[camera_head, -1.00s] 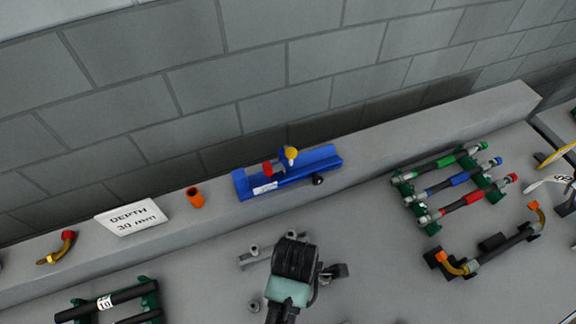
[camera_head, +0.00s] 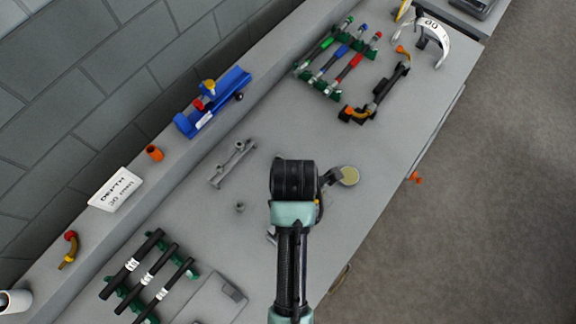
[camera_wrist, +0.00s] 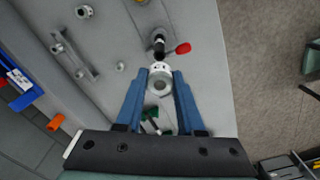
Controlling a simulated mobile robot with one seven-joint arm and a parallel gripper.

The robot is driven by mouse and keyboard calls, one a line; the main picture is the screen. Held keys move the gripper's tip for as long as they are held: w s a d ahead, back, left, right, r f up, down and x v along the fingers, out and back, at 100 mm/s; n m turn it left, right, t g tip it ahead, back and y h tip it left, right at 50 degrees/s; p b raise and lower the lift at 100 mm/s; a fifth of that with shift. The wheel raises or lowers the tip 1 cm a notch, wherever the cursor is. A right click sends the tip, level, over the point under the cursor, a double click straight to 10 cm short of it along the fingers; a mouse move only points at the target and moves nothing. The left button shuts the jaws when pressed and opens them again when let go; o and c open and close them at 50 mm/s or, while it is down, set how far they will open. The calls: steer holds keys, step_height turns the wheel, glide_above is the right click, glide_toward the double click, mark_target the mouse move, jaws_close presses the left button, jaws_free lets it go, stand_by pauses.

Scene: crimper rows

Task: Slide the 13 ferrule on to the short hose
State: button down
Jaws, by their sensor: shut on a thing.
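My gripper (camera_wrist: 160,82) shows in the wrist view with its two blue fingers shut on a small grey ring, the ferrule (camera_wrist: 160,86), whose round opening faces the camera. A pale band with dark marks shows at its far edge; I cannot read a number. Just beyond it a short black hose end (camera_wrist: 159,46) stands near a red lever (camera_wrist: 183,48). I cannot tell whether ferrule and hose touch. In the head view my wrist hides the fingers, the ferrule and this hose.
A rack (camera_head: 122,290) of labelled black hoses lies lower left. A grey rail with pegs (camera_head: 232,163) and a small loose fitting (camera_head: 239,207) stand left of my wrist. A blue fixture (camera_head: 213,103), orange cup (camera_head: 154,153) and depth sign (camera_head: 116,189) line the ledge. Coloured hoses (camera_head: 340,58) lie farther back.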

steer(key=shift+w, duration=0.15)
steer(key=shift+f, duration=0.15)
steer(key=shift+f+b, duration=1.65)
steer(key=shift+f, duration=1.2)
steer(key=shift+p, duration=1)
steer(key=shift+f+b, duration=1.25)
steer(key=shift+f, duration=0.8)
steer(key=shift+c, duration=2.2)
jaws_free()
